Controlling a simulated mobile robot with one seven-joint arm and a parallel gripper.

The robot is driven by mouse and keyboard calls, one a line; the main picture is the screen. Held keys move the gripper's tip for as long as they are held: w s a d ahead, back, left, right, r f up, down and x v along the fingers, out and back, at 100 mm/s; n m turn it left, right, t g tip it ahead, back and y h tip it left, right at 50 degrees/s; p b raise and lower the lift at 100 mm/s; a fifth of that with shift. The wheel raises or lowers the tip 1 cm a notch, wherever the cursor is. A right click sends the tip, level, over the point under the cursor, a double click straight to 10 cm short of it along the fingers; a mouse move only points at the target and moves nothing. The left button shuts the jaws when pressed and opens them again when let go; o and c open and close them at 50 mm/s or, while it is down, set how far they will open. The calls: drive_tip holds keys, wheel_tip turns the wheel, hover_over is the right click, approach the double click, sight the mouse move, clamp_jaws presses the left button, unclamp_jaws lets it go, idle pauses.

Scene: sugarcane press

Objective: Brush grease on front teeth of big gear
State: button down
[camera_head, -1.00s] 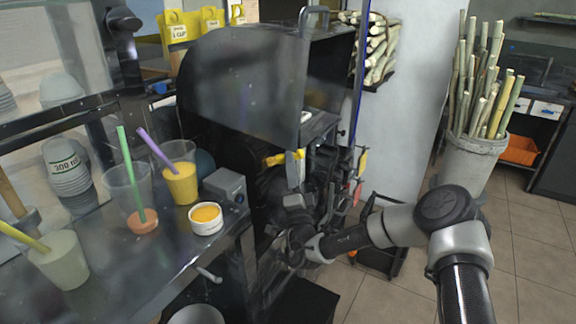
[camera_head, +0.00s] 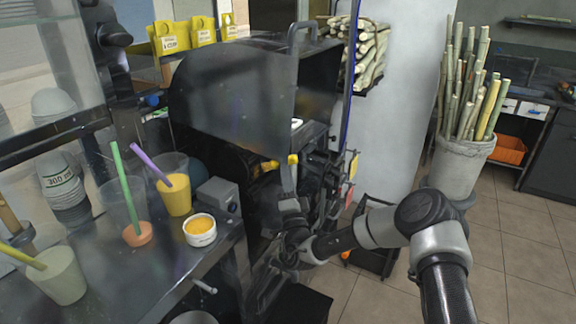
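My gripper (camera_head: 290,204) is in front of the dark press, below its hood, and is small and dark in this view. A flat grey brush with a yellow tip (camera_head: 289,175) stands upright from it, and the gripper appears shut on its lower end. The yellow tip is close to the press's inner parts; I cannot tell whether it touches them. The big gear and its front teeth cannot be made out clearly in the dark opening. A small white tub of orange-yellow grease (camera_head: 200,229) sits on the counter to the left.
The counter (camera_head: 110,262) holds cups with coloured sticks and a grey box (camera_head: 217,196) near its edge. The press hood (camera_head: 235,105) rises above the gripper. A bucket of cane (camera_head: 459,167) stands at the right, with open floor in front.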

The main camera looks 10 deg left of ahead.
drive_tip(key=shift+s+a+p, duration=0.7)
drive_tip(key=shift+s+p, duration=1.65)
drive_tip(key=w, duration=0.2)
drive_tip(key=w+d, duration=0.1)
drive_tip(key=w, duration=0.3)
drive_tip(key=shift+d+r, duration=0.35)
drive_tip(key=shift+d, duration=0.05)
drive_tip(key=shift+s, duration=0.15)
drive_tip(key=s+a+p, duration=0.2)
drive_tip(key=s+p, duration=0.2)
drive_tip(key=s, duration=0.1)
drive_tip(key=shift+s, duration=0.35)
drive_tip(key=shift+f, duration=0.1)
